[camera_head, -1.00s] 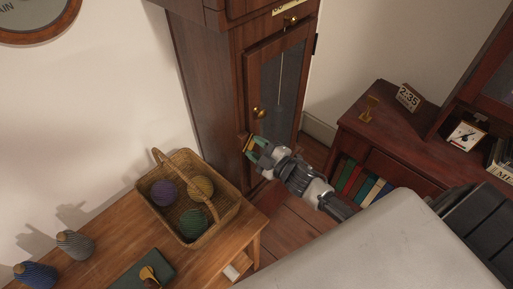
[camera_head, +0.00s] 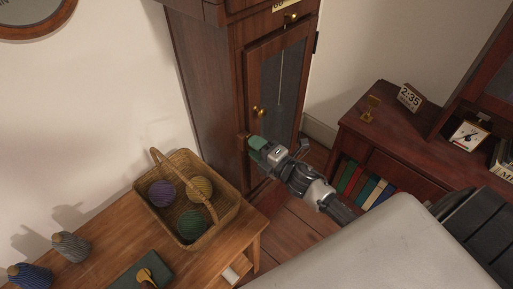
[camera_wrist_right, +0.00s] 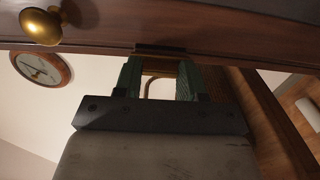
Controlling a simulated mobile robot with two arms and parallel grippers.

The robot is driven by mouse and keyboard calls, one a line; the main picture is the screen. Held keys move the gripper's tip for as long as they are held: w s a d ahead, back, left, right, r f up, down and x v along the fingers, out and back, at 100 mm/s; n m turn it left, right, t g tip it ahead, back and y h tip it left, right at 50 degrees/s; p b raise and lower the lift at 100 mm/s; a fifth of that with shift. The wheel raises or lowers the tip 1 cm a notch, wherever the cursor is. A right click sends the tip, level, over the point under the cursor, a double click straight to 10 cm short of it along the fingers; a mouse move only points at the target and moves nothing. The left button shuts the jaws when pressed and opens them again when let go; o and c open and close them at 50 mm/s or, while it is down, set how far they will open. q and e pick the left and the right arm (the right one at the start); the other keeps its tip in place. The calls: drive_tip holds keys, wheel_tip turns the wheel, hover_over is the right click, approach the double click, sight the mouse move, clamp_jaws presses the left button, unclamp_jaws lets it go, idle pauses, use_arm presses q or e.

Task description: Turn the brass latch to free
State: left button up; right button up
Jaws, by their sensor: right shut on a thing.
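The tall dark wooden cabinet (camera_head: 205,110) has a narrow glass door (camera_head: 283,85) with a round brass knob (camera_head: 259,111). The door looks closed. My left gripper is not in view.
A wooden bench (camera_head: 100,262) at lower left holds a wicker basket (camera_head: 228,205) with yarn balls, close to the cabinet. A dark desk (camera_head: 395,140) with clocks and books stands on the right. Wooden floor (camera_head: 290,222) shows between them.

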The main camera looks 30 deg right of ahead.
idle(0.4)
drive_tip(key=o, duration=0.9)
drive_tip(key=b+v, duration=0.1)
drive_tip(key=v, duration=1)
drive_tip(key=shift+f, duration=0.1)
drive_tip(key=s+d+f+m+g+h+p, duration=0.1)
drive_tip(key=s+f+m+g+h, duration=0.35)
drive_tip(key=f, duration=0.95)
drive_tip(key=s+d+f+m+g+h+p, duration=0.1)
drive_tip(key=s+f+m+g, duration=0.2)
drive_tip(key=s+f+m, duration=0.7)
drive_tip(key=s+a+f+m+g, duration=0.1)
drive_tip(key=s+a+f+g, duration=0.1)
drive_tip(key=s+f, duration=0.3)
drive_tip(key=s+a+f+m+g+p, duration=0.1)
drive_tip(key=s+a+f+m+g, duration=0.1)
drive_tip(key=s+f, duration=0.3)
drive_tip(key=s+a+f+m+g, duration=0.2)
drive_tip(key=s+f, duration=0.4)
drive_tip(key=s, duration=0.3)
drive_tip(key=shift+a+g+p, duration=0.4)
drive_tip(key=shift+a+g, duration=0.25)
drive_tip(key=shift+g, duration=0.6)
